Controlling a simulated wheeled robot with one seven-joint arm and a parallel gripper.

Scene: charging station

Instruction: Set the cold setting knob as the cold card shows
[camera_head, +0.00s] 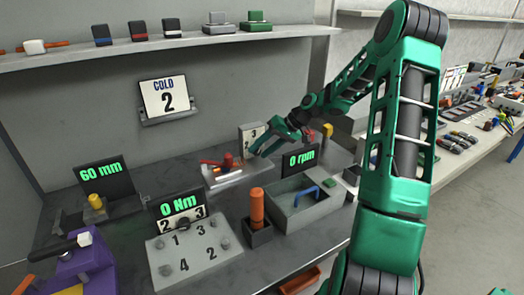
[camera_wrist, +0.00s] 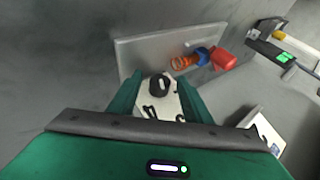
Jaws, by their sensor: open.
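The cold card (camera_head: 164,98) hangs on the back wall in the head view and reads "COLD 2". A pale upright dial plate (camera_head: 247,132) with numerals, "2" and "3" among them, stands at the back of the bench by my gripper (camera_head: 261,147). In the wrist view a round black knob (camera_wrist: 159,85) with a white mark sits on a pale numbered plate (camera_wrist: 152,109). The knob lies between the open fingers of my gripper (camera_wrist: 160,97), with no clear contact. I cannot tell which numeral its mark points to. My gripper hides the knob in the head view.
A grey block with red and orange parts (camera_head: 229,163) lies just below my gripper. A "0 rpm" display (camera_head: 300,161) stands behind a grey basin (camera_head: 318,208) to the right. A "0 Nm" station (camera_head: 180,202) has another dark knob. A shelf (camera_head: 130,49) runs above.

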